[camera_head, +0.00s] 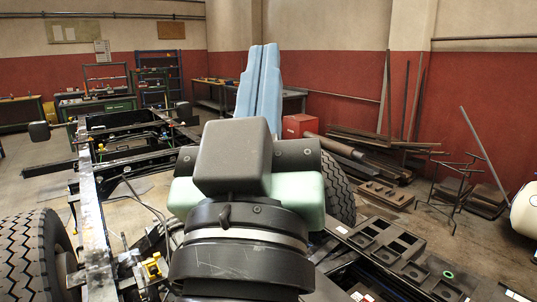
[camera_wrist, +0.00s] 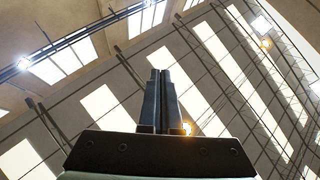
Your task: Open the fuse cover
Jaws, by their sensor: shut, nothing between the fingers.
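My gripper (camera_head: 263,50) points straight up in the middle of the head view, its two pale blue fingers side by side. It also shows in the wrist view (camera_wrist: 161,74), where the fingers are together and empty against the ceiling. I cannot make out the fuse cover for sure in either view. A black chassis part (camera_head: 400,248) with several square recesses lies at the lower right of the head view, apart from my gripper. My arm and wrist hide the middle of the chassis.
A chassis rail (camera_head: 92,215) with cables runs along the left. Large tyres stand at the lower left (camera_head: 38,255) and behind my arm (camera_head: 338,190). Metal bars (camera_head: 365,160), a red box (camera_head: 298,126) and a white rounded object (camera_head: 525,210) are on the right. Some floor is clear between.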

